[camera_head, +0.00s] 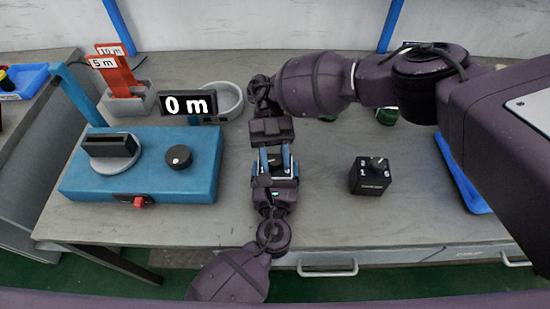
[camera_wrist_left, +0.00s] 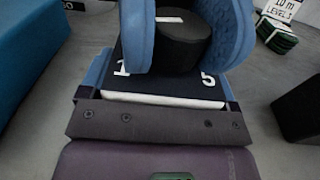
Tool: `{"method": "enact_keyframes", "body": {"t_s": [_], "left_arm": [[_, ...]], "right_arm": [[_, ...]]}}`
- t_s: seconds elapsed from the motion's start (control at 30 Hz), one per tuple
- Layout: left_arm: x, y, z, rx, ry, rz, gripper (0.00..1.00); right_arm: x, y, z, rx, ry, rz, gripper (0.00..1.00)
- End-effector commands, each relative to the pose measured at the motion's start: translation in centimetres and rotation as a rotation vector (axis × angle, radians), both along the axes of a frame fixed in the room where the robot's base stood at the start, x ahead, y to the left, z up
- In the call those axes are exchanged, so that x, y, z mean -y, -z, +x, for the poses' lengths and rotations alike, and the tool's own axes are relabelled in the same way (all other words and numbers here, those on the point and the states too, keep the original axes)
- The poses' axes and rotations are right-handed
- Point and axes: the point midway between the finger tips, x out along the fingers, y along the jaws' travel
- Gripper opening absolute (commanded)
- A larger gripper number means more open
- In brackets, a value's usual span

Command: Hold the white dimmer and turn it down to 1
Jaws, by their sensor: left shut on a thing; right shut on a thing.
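The white dimmer (camera_wrist_left: 165,101) is between the fingers of my left gripper (camera_head: 272,178). In the left wrist view it shows a white edge and a dark face with a "1" at left and a "5" at right. Its black knob (camera_wrist_left: 188,46) stands up from that face with a small pale mark near the top of the picture. My right gripper (camera_head: 275,157) meets the left one, and its blue fingers (camera_wrist_left: 140,38) are shut on both sides of the knob. In the head view the grippers mostly hide the dimmer. The exact setting cannot be read.
A blue machine (camera_head: 210,165) with a black knob stands at left beside a "0 m" display (camera_head: 188,104). Red labelled pieces (camera_head: 115,72) are in a grey holder behind. A black box with a knob (camera_head: 370,176) stands right of the grippers on the grey table (camera_head: 340,220).

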Motion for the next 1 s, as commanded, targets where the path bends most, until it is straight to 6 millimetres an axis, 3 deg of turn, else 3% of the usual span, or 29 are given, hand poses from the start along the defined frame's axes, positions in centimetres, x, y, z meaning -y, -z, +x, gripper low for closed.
{"method": "enact_keyframes", "body": {"t_s": [0.43,0.47,0.63,1.0], "left_arm": [[0.46,-0.37,-0.02,0.006,0.010,-0.002,0.60],[0.46,-0.37,-0.02,0.006,0.010,-0.002,0.60],[0.36,-0.32,0.00,0.005,0.007,-0.002,0.60],[0.11,-0.21,0.03,0.004,0.002,-0.002,0.60]], "right_arm": [[-0.31,-0.01,-0.16,-0.001,-0.010,0.006,0.11],[-0.31,-0.01,-0.15,0.000,-0.010,0.007,0.36],[-0.22,0.01,-0.10,0.000,-0.010,0.004,0.61],[0.00,0.05,0.00,0.001,-0.009,0.000,0.61]]}}
